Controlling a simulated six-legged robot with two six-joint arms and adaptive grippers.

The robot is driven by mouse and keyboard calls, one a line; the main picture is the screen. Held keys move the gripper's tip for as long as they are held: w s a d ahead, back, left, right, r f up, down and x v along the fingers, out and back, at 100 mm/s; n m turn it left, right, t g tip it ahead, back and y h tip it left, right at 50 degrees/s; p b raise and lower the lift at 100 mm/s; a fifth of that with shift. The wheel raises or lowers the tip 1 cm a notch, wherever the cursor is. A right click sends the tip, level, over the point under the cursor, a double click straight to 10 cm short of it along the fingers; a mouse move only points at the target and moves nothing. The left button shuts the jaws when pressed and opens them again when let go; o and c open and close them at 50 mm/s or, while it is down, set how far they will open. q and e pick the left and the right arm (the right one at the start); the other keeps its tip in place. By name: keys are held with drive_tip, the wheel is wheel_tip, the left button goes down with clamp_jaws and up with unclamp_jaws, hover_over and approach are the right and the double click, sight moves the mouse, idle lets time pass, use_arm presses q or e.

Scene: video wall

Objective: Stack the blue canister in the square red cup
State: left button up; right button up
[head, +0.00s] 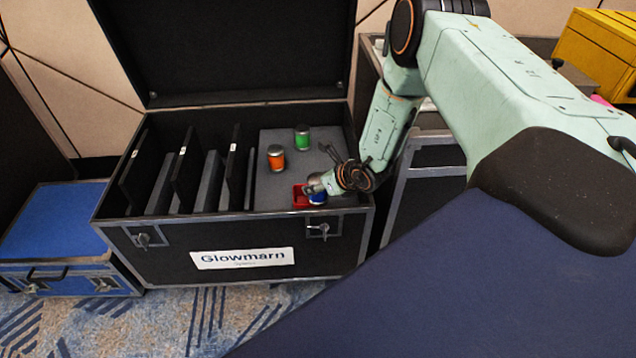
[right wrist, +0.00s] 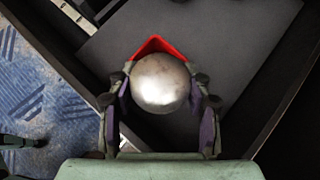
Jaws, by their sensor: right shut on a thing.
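The blue canister (head: 317,198) is at the front right of the open case, at the square red cup (head: 300,196). My right gripper (head: 318,186) is shut on the canister from above. In the right wrist view, the canister's round silver lid (right wrist: 161,83) lies between the two fingers (right wrist: 161,110). A corner of the red cup (right wrist: 155,46) shows past the lid. The lid and fingers hide the rest of the cup, so I cannot tell how deep the canister sits in it. My left gripper is not in view.
An orange canister (head: 276,158) and a green canister (head: 302,138) stand on the grey foam (head: 268,185) behind the cup. Upright dividers (head: 185,165) fill the left of the black case (head: 190,258). The case rim runs close in front of the cup. A blue case (head: 55,235) stands at the left.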

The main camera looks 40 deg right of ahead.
drive_tip(key=shift+w+f, duration=0.1)
drive_tip(key=shift+f, duration=0.3)
drive_tip(key=o, duration=1.2)
drive_tip(key=shift+r, duration=0.15)
drive_tip(key=shift+o, duration=0.3)
